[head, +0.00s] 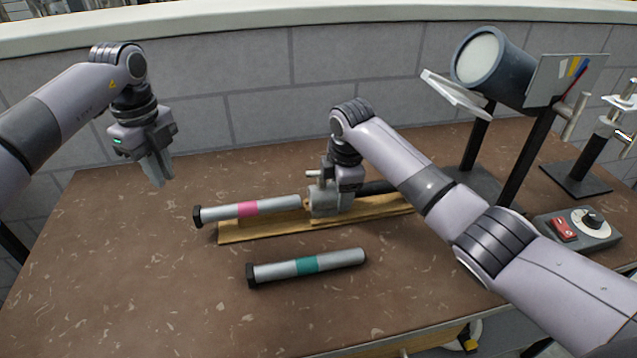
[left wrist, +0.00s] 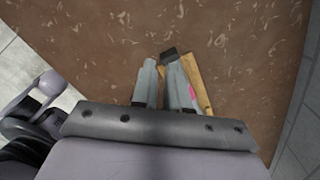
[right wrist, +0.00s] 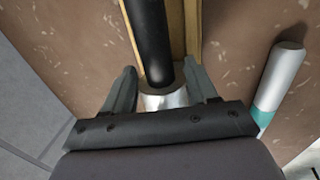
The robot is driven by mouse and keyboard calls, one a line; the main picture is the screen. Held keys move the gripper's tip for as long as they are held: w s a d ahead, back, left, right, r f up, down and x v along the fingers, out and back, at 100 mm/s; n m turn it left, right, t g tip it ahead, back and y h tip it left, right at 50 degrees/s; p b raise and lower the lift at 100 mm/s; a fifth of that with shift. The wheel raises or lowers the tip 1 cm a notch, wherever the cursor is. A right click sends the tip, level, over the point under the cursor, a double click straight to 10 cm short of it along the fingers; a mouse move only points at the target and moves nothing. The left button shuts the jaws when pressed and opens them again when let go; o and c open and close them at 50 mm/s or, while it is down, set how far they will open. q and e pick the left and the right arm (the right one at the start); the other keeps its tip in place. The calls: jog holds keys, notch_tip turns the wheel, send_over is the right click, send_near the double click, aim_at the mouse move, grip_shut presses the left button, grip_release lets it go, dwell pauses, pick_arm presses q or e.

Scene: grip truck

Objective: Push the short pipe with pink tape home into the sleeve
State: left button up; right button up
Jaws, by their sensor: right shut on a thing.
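The short pipe with pink tape (head: 272,207) is silver with a black end cap at its left. It lies along a wooden board, its right end at the grey sleeve (head: 324,203); whether it enters is hard to tell. My right gripper (head: 332,190) is shut around the sleeve, which shows as a silver collar in the right wrist view (right wrist: 164,98). A black bar (right wrist: 148,40) runs out of its other side. My left gripper (head: 160,172) hangs empty, slightly open, above and left of the cap. The left wrist view shows the cap (left wrist: 169,52) beyond its fingertips.
A silver pipe with teal tape (head: 335,261) lies loose in front of the wooden board (head: 240,230). A lamp-like drum (head: 508,70) on a black stand and a control box (head: 577,230) are at right. The table's left side is clear.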

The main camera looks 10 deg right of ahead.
pick_arm(q)
grip_shut()
jog(key=a+f+n+t+h, duration=0.1)
jog(key=f+n, duration=0.2)
jog(key=n, duration=0.1)
jog(key=a+f+n+t+h, duration=0.1)
jog(key=f+n+h, duration=0.1)
jog(key=f+n, duration=0.2)
jog(key=f+n+t+h, duration=0.1)
jog(key=f+n+h, duration=0.1)
jog(key=f+n, duration=0.2)
jog(key=shift+s+a+n+t, duration=0.2)
jog(key=shift+n, duration=0.4)
jog(key=shift+s+a+n+t, duration=0.2)
jog(key=shift+n, duration=0.4)
jog(key=shift+d, duration=0.85)
jog(key=shift+d, duration=0.15)
dwell(0.8)
